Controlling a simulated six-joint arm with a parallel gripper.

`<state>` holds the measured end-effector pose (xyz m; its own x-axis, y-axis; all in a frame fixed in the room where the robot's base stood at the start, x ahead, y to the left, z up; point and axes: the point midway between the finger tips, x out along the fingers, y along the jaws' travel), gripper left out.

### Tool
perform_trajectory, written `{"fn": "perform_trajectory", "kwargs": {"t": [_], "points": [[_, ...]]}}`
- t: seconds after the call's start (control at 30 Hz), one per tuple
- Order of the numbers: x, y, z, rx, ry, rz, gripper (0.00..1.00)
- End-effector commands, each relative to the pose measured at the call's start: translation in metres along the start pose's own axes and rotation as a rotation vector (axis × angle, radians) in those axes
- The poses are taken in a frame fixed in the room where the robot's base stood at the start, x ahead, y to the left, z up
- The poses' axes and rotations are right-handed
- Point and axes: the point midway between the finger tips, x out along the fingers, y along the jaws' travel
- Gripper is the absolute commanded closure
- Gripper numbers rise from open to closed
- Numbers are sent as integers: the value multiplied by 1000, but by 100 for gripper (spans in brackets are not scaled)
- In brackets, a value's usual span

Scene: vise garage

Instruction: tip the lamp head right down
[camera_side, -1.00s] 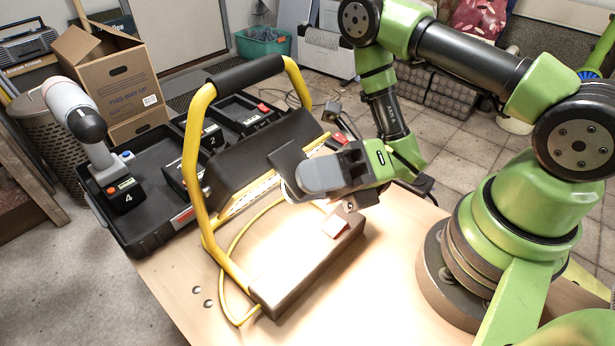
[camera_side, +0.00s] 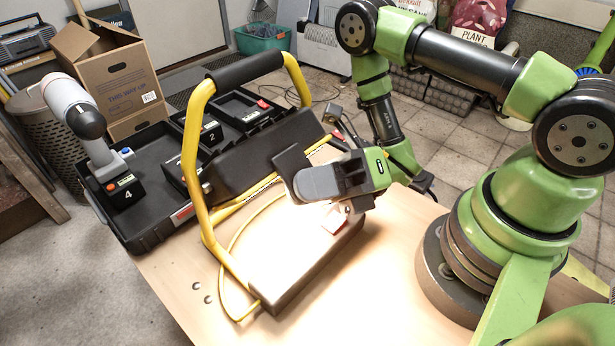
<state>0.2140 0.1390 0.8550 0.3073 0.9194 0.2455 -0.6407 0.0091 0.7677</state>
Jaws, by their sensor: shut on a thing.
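The work lamp has a yellow tube frame (camera_side: 198,150) with a black grip on top. Its black lamp head (camera_side: 238,168) hangs inside the frame, tilted so that its lit face points down and is mostly out of sight. Bright light falls on the block and bench below.
A brightly lit block (camera_side: 290,285) with a small reddish piece (camera_side: 335,223) lies under the lamp. A black tray (camera_side: 140,235) with a cordless drill (camera_side: 88,125) and numbered items stands left. A yellow cable (camera_side: 232,250) loops beside the frame. The bench front (camera_side: 370,310) is clear.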

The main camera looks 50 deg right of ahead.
Motion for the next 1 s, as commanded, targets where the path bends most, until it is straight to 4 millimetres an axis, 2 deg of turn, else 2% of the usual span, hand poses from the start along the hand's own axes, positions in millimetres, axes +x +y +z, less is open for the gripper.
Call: {"fn": "perform_trajectory", "kwargs": {"t": [0.1,0.13,0.2,0.6,0.77,1.0], "points": [[0,-1,0,12,-4,-9,100],[0,-2,0,12,-4,-10,81],[0,-1,0,11,-4,-9,65],[-5,-1,1,6,-6,-7,65],[-23,-1,1,5,-9,-10,65],[-60,-1,1,5,-11,-11,65]]}}
